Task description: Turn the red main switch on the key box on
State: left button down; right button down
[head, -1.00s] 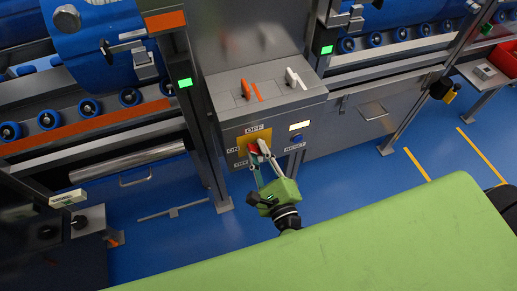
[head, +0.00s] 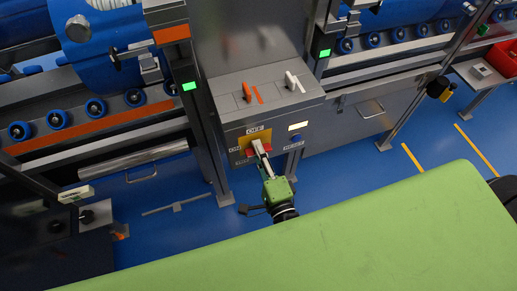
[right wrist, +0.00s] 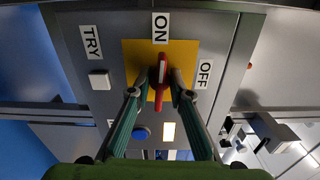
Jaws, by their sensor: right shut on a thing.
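The red main switch (right wrist: 161,82) sits on a yellow plate (right wrist: 188,50) on the front of the grey key box (head: 232,134). In the right wrist view its handle stands lengthwise below the ON label (right wrist: 160,28), with its white mark towards that label. The OFF label (right wrist: 204,73) is to the right and TRY (right wrist: 91,42) to the left. My right gripper (right wrist: 157,92) is shut on the switch handle, one finger on each side; it also shows in the head view (head: 259,150), partly covering the switch. My left gripper is not in view.
A blue button (right wrist: 141,131) and a lit yellowish lamp (right wrist: 168,132) are close to the fingers. An orange handle (head: 247,92) and a white handle (head: 292,81) stand on the box's sloped top. Roller conveyors flank the box. Blue floor lies below.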

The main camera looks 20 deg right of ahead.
jog(key=shift+w+r+n, duration=0.1)
jog(key=shift+n, duration=0.3)
jog(key=c, duration=1.9)
grip_release()
jog(key=s, duration=1.2)
jog(key=shift+d, duration=0.15)
